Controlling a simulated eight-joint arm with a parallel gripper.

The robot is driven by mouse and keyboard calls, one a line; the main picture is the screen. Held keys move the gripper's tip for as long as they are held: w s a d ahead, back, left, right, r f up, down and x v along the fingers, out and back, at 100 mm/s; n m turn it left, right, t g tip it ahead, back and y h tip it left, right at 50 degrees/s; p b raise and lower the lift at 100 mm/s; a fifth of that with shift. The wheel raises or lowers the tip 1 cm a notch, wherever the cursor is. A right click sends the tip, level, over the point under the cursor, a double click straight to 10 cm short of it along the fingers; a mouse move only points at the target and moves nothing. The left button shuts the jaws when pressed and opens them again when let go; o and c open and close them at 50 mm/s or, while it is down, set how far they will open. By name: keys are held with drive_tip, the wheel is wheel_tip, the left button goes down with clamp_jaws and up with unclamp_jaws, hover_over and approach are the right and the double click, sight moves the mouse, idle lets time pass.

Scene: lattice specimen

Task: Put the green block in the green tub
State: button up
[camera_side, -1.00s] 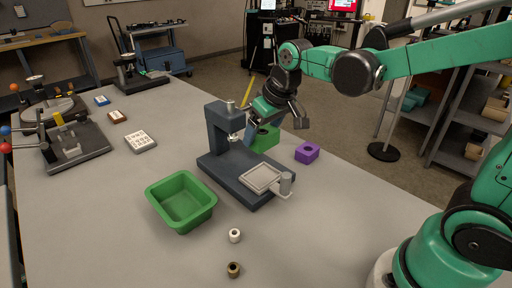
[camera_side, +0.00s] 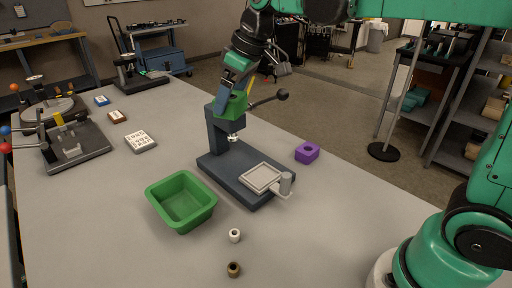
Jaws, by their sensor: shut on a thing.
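The green block (camera_side: 232,107) is held in my gripper (camera_side: 234,98), raised above the table. It shows in front of the top of the dark blue press, and I cannot tell whether it touches the press. My gripper is shut on the block and points down. The green tub (camera_side: 181,202) stands open and empty on the table, to the left of the press's base and below the gripper in the picture.
The dark blue press (camera_side: 216,140) has a lever with a black knob and a pale tray (camera_side: 262,178). A purple block (camera_side: 307,152) is to its right. A white ring (camera_side: 235,235) and a brown ring (camera_side: 233,269) lie near the front.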

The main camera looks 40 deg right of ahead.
drive_tip(key=shift+w+a+f+n+g+y, duration=0.5)
drive_tip(key=shift+a+f+n+g, duration=0.2)
drive_tip(key=shift+a+f+n, duration=1.6)
drive_tip(key=shift+w+a+f+n+g+y, duration=0.35)
drive_tip(key=shift+w+a+f+n+g, duration=0.25)
drive_tip(key=shift+a+f+n, duration=1.65)
drive_tip(key=shift+w+a+f+n+g+y, duration=0.45)
drive_tip(key=shift+a+f+n+g, duration=0.35)
drive_tip(key=shift+a+f+n, duration=1.45)
drive_tip(key=o, duration=1.1)
drive_tip(key=shift+d+f+m, duration=0.3)
drive_tip(key=shift+d+f, duration=0.25)
drive_tip(key=shift+d, duration=0.25)
drive_tip(key=shift+o, duration=0.2)
drive_tip(key=shift+r, duration=2.55)
